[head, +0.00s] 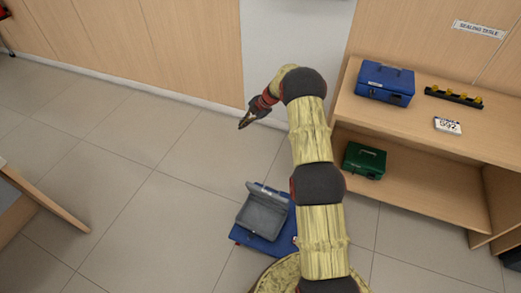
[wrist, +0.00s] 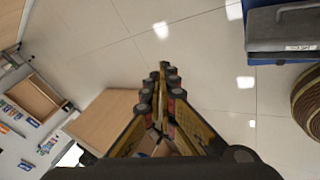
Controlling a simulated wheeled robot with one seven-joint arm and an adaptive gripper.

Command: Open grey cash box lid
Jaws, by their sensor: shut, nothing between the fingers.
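The grey cash box (head: 262,219) sits on a blue base low on the floor, in the lower middle of the head view. Its lid (head: 272,196) appears raised and tilted back, with the grey inside showing. In the wrist view part of the grey box (wrist: 285,35) shows at the upper right, cut off by the frame edge. My gripper (head: 247,121) is shut and empty. It is up and away from the box, apart from it. The fingers also show in the wrist view (wrist: 163,72), with tips together.
The blue base (head: 246,240) is under the grey box. At right a wooden counter (head: 417,112) bears a blue cash box (head: 385,82), a black rack with yellow pieces (head: 454,97) and a number card (head: 447,126). A green box (head: 364,160) is on its lower shelf.

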